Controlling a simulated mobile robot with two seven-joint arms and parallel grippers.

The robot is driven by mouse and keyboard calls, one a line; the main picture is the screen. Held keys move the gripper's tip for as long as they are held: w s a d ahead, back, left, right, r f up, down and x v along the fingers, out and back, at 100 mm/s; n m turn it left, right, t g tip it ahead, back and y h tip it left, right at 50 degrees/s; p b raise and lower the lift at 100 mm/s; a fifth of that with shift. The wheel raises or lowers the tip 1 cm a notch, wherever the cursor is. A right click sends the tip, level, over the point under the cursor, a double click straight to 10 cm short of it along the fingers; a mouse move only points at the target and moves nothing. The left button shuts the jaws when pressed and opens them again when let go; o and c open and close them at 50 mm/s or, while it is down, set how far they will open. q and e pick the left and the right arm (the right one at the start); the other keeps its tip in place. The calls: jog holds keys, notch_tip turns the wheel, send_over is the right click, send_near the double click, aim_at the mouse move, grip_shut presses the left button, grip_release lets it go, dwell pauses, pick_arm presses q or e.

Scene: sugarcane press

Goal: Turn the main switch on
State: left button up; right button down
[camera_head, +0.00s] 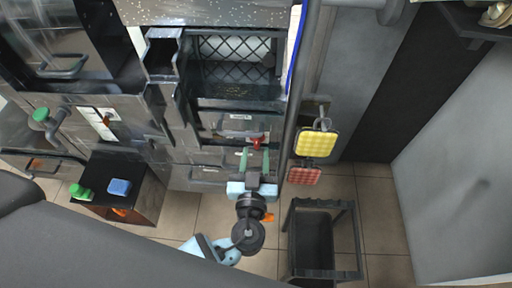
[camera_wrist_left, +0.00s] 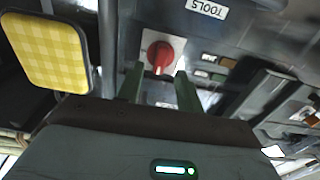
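The main switch (camera_head: 257,142) is a small red rotary knob on the front of the grey machine. In the left wrist view the red knob (camera_wrist_left: 159,54) sits on a pale plate, straight ahead of the fingers. My left gripper (camera_head: 255,158) has its two green fingers apart, pointing at the switch from just in front of and below it. In the left wrist view the fingers of my left gripper (camera_wrist_left: 160,85) stand on either side of the knob's line with nothing between them. I cannot tell whether they touch it. My right gripper is not in view.
A yellow checkered pad (camera_head: 316,143) and a red pad (camera_head: 304,176) hang right of the switch. The yellow pad (camera_wrist_left: 45,50) also shows in the wrist view. A dark cart (camera_head: 312,240) stands lower right. A black-topped cabinet (camera_head: 130,178) with a blue sponge (camera_head: 120,187) is at left.

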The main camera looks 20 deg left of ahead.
aim_at(257, 141)
pick_arm(q)
jog(key=shift+w+a, duration=0.15)
jog(key=shift+w, duration=0.5)
jog(key=shift+w+a, duration=0.15)
jog(key=shift+w, duration=0.5)
jog(key=shift+c, duration=0.5)
grip_shut()
